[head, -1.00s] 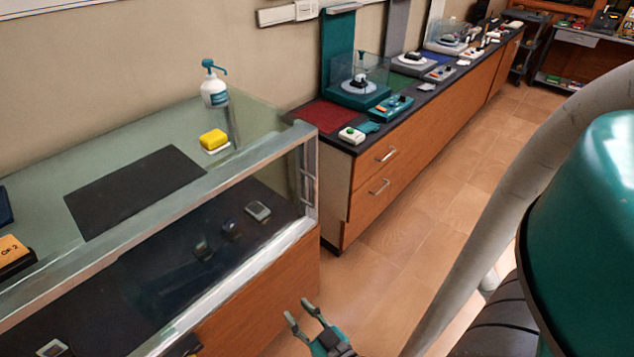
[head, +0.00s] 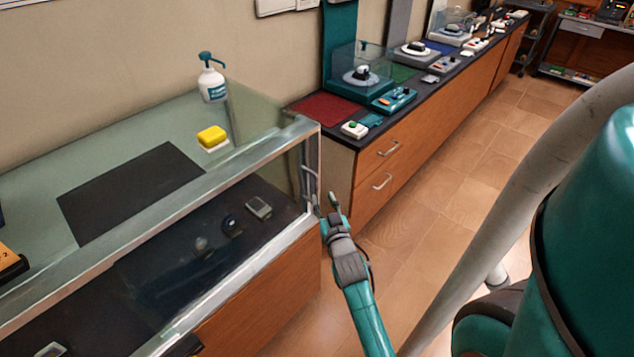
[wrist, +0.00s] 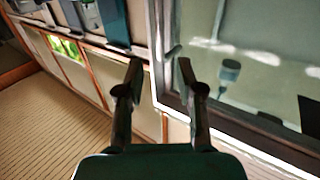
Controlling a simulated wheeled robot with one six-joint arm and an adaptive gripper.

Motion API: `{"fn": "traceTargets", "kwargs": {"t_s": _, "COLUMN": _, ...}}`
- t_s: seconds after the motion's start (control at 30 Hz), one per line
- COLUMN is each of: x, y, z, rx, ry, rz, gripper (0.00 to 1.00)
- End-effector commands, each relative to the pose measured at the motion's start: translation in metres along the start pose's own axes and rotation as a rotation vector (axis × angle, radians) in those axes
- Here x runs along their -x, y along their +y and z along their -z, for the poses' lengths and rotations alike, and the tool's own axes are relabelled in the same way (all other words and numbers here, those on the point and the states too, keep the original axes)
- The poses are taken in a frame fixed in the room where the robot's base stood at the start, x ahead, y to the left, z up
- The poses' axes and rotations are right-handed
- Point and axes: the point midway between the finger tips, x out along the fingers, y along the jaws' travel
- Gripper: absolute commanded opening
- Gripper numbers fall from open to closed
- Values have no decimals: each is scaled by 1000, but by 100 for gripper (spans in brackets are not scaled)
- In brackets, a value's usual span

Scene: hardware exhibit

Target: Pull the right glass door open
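The glass display case (head: 250,170) has a pale metal frame and stands at the left in the head view. Its right front glass (head: 175,275) looks closed, and items show through it. A slim grey bar, which looks like a handle (head: 311,181), is at the case's right front corner. My gripper (head: 326,203) is just right of that corner, close to the bar, with its fingers apart and nothing between them. In the wrist view, my gripper (wrist: 158,66) is open, and the case's frame edge (wrist: 157,88) runs beyond and between the fingers. Contact cannot be told.
A wooden counter (head: 370,190) with drawers and exhibits runs back beyond the case on the right. A white pump bottle (head: 212,82) and a yellow block (head: 211,136) stand on the case top. Tiled floor (head: 440,215) lies free along the counter.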

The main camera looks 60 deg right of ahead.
Motion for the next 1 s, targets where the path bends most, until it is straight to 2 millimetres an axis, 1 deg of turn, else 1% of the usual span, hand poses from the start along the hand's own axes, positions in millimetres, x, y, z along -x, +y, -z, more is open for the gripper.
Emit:
{"fn": "traceTargets", "kwargs": {"t_s": 0.03, "x": -9, "y": 0, "z": 1, "rx": 0, "ry": 2, "rz": 0, "gripper": 37}}
{"fn": "traceTargets", "kwargs": {"t_s": 0.3, "x": -54, "y": 0, "z": 0, "rx": 1, "ry": 1, "rz": 0, "gripper": 37}}
{"fn": "traceTargets", "kwargs": {"t_s": 0.5, "x": -76, "y": 0, "z": 0, "rx": -1, "ry": 0, "rz": 1, "gripper": 37}}
{"fn": "traceTargets", "kwargs": {"t_s": 0.67, "x": -83, "y": 0, "z": 0, "rx": -1, "ry": -1, "rz": 1, "gripper": 37}}
{"fn": "traceTargets", "kwargs": {"t_s": 0.93, "x": -84, "y": 0, "z": 0, "rx": 0, "ry": -1, "rz": 1, "gripper": 37}}
{"fn": "traceTargets", "kwargs": {"t_s": 0.97, "x": -84, "y": 0, "z": 0, "rx": 0, "ry": -1, "rz": 1, "gripper": 34}}
{"fn": "traceTargets", "kwargs": {"t_s": 1.0, "x": -84, "y": 0, "z": 0, "rx": 0, "ry": -1, "rz": 1, "gripper": 24}}
